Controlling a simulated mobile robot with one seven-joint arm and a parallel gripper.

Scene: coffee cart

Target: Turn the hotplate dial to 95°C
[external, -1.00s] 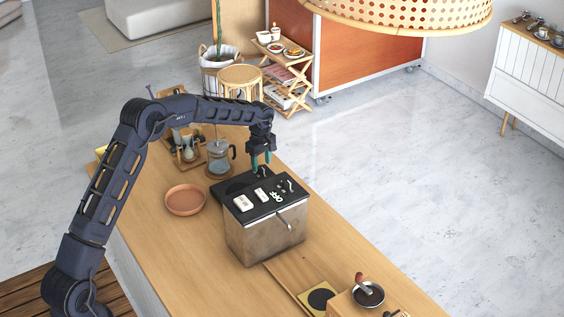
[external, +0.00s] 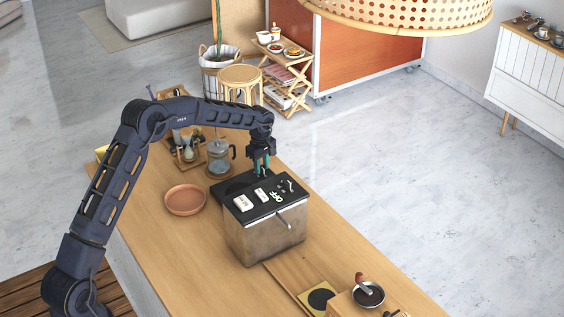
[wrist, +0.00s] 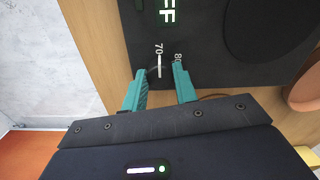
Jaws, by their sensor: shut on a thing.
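The hotplate is a metal box (external: 262,238) with a black top, standing on the wooden counter. Its black panel fills the upper wrist view (wrist: 210,50), with white marks "FF", "70" and "80". My gripper (external: 261,168) is at the panel's far edge in the external view. In the wrist view its two teal fingers (wrist: 160,88) reach onto the panel by the "70" and "80" marks, shut on the dark dial (wrist: 159,74). The dial barely stands out from the black panel. A short white line lies below "70"; I cannot read the setting surely.
A glass press (external: 219,157) stands left of the hotplate, behind a terracotta dish (external: 185,200). The counter is bare in front of the dish. A small pan (external: 368,296) stands at the front right.

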